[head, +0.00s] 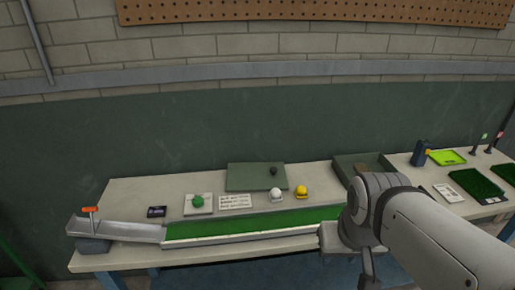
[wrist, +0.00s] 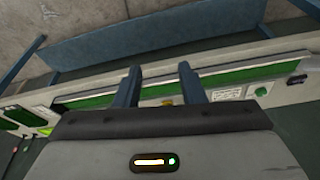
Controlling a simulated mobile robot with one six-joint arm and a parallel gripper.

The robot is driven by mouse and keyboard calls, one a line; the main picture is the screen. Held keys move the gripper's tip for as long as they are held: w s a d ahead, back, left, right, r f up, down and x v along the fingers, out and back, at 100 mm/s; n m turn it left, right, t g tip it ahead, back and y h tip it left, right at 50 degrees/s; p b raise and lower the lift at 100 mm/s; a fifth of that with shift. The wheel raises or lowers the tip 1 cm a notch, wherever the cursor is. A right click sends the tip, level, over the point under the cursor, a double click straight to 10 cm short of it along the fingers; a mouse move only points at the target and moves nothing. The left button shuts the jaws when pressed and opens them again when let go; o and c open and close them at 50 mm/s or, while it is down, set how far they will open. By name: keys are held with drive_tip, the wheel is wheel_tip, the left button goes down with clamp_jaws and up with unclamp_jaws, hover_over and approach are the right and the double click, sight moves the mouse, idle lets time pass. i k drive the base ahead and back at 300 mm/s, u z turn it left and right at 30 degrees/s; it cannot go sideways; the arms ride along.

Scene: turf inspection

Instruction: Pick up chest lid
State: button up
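The chest lid (head: 240,178) is a flat dark green panel with a small dark knob (head: 273,171), lying on the bench behind the white and yellow balls. The open chest (head: 346,170), a green box with a brownish inside, stands to its right, partly hidden by my arm. My gripper's two fingers (wrist: 160,70) show in the wrist view, apart with nothing held between them. In the head view my arm reaches in from the lower right, and its end is at the bench's front edge, right of and nearer than the lid. I cannot make out the lid in the wrist view.
A green turf strip (head: 250,226) with a grey ramp (head: 120,230) runs along the bench's front. A white ball (head: 276,195), a yellow ball (head: 301,191), a card (head: 236,201) and a green piece on a tile (head: 198,201) lie before the lid. Turf trays (head: 477,185) stand at right.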

sight(247, 176)
drive_tip(key=u, duration=0.05)
drive_tip(key=i, duration=1)
drive_tip(key=z, duration=0.1)
